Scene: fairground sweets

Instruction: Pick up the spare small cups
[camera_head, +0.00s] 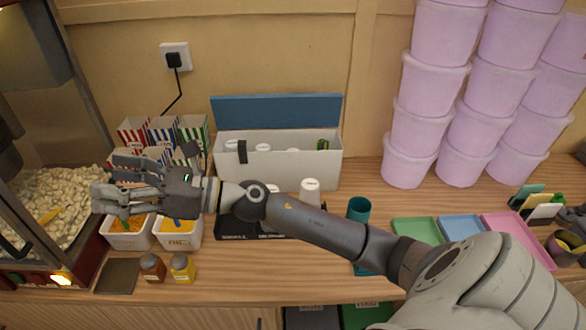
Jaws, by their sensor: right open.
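No cups are labelled as the spare small ones, so I cannot tell which they are. A small white cup-like item (310,188) with a dark mark on top stands in front of the open white box (315,172). White rounded tops show inside that box, mostly hidden by its front wall. A teal cup (358,209) stands to the right, beyond my forearm. My right gripper (112,182) is open and empty, reaching left across the counter above the white tubs and in front of the striped cartons (162,131). My left gripper is not in view.
Two white tubs (128,240) with orange and yellow contents sit below my right gripper. Two small jars (182,267) stand in front. A popcorn machine (50,185) is at left. Stacked pink buckets (408,160) and coloured trays (461,227) are at right.

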